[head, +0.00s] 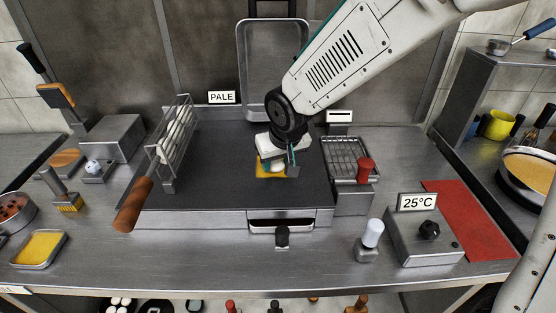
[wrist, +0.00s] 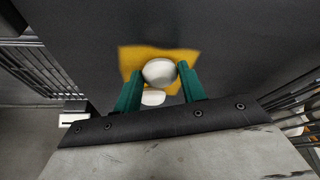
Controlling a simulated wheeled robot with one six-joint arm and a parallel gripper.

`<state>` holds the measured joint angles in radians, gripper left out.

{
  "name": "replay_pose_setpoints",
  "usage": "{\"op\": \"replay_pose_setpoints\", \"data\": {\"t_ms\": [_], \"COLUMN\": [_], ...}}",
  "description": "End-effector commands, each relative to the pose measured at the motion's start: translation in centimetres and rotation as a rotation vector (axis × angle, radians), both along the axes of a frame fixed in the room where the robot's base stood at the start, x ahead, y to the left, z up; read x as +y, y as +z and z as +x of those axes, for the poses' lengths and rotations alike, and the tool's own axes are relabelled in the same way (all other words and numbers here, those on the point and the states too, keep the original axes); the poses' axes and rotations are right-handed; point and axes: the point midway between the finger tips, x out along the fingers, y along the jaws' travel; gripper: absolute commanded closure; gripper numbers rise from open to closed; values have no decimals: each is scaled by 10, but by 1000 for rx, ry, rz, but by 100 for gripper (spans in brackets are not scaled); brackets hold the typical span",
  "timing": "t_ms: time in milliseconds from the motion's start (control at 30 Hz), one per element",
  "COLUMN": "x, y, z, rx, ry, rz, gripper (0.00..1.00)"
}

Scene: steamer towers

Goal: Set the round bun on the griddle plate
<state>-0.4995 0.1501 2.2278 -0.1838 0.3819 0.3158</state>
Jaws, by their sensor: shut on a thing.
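The round white bun (wrist: 158,72) is between the green fingers of my gripper (wrist: 156,80), which is shut on it. In the head view my gripper (head: 283,163) hangs low over the middle of the dark griddle plate (head: 225,195), and the bun (head: 276,167) shows partly behind a finger. A yellow square patch (head: 264,172) lies on the plate beneath the bun. I cannot tell if the bun touches it. A second small white shape (wrist: 153,98) shows just below the bun in the wrist view. I cannot tell what it is.
A wire-topped tray (head: 348,158) and red knob (head: 364,170) stand at the right. A "25°C" box (head: 420,232) is front right. The front of the plate is clear.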

Motion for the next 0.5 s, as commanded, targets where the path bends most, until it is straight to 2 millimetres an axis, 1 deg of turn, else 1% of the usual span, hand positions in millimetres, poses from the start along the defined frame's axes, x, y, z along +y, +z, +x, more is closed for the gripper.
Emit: {"op": "replay_pose_setpoints", "data": {"t_ms": [500], "x": [0], "y": [-8], "z": [0], "rx": [0], "ry": [0], "rz": [0], "gripper": [81]}}
